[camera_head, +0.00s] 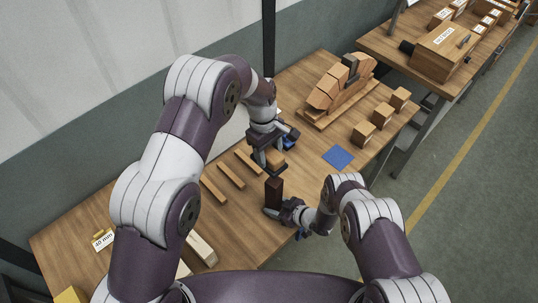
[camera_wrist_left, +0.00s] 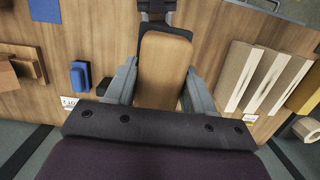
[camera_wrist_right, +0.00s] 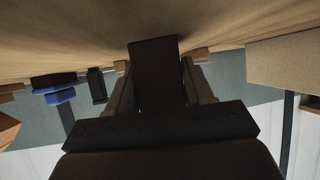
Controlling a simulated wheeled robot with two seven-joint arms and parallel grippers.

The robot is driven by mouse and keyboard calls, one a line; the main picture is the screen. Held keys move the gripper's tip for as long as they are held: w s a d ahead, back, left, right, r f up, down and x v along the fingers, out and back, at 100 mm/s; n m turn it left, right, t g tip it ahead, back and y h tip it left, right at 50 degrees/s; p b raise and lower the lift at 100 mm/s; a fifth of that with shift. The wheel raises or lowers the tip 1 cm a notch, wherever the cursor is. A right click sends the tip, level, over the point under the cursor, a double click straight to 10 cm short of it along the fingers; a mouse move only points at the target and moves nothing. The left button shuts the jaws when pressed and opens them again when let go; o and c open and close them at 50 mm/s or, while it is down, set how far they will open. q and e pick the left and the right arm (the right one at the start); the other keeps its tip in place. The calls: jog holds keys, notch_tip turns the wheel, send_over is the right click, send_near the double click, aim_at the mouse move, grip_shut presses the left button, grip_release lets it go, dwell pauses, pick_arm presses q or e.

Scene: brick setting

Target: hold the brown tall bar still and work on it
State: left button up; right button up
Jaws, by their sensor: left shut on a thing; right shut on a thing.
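The brown tall bar (camera_head: 273,190) is dark brown and stands upright near the middle of the table. My right gripper (camera_head: 274,211) is shut on it low down; the bar (camera_wrist_right: 154,75) also fills the space between the fingers in the right wrist view. My left gripper (camera_head: 267,160) is just above and behind the bar in the head view. It is shut on a tan wooden block (camera_wrist_left: 163,72), which shows between its fingers in the left wrist view. Whether the block touches the bar is hidden by my gripper.
Several thin wooden bars (camera_head: 231,175) lie left of the grippers. A blue square (camera_head: 338,158) lies to the right, with small labelled cubes (camera_head: 362,132) beyond. A brick arch (camera_head: 341,85) stands at the back. A label reading 40 mm (camera_head: 103,241) is at the lower left.

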dwell(0.3)
jog(key=o, duration=0.9)
jog(key=v, duration=1.2)
jog(key=shift+s, duration=0.1)
